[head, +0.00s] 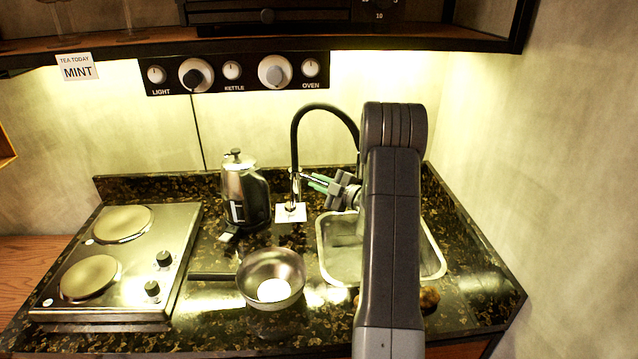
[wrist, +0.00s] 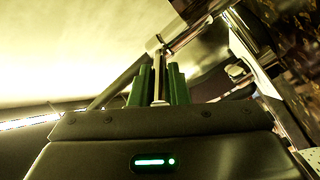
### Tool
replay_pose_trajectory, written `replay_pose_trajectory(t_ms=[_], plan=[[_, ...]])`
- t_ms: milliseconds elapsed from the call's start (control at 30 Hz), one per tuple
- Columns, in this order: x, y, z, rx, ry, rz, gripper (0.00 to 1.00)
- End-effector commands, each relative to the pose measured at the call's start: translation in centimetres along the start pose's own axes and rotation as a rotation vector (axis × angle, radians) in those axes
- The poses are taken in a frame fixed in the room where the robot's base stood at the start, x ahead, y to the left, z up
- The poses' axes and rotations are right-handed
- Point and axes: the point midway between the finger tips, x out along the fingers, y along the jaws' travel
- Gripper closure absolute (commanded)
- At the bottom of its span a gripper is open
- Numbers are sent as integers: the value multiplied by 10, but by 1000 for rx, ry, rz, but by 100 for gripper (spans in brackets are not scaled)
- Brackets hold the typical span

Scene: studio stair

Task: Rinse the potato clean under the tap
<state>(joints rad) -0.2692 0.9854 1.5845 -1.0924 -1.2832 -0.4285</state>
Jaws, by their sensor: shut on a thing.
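The black and steel tap (head: 296,150) stands behind the steel sink (head: 335,262), its hose arching right behind my arm. My gripper (head: 312,181), with green fingers, is at the tap's side lever (head: 304,176). In the wrist view, my gripper (wrist: 159,88) is shut on the thin metal lever (wrist: 158,65), which stands between the two fingers. A brown lump that looks like the potato (head: 429,298) lies on the counter just in front of the sink, partly hidden by my arm. My arm also hides the spout end and much of the sink. I cannot tell whether water runs.
A steel kettle (head: 243,190) stands left of the tap. A steel pan (head: 270,268) sits on the counter left of the sink, with a white round patch inside. A two-plate hob (head: 125,255) is at the left. A knob panel (head: 236,74) and shelf hang above.

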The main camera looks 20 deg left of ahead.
Motion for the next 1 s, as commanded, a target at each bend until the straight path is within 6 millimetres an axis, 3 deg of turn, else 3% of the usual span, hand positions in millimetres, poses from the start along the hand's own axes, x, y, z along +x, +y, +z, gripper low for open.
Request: replay_pose_trajectory(t_ms=[500, 1000], plan=[[2, -12, -9, -5, -113, 86, 100], [2, -10, -15, 0, -160, 120, 100]])
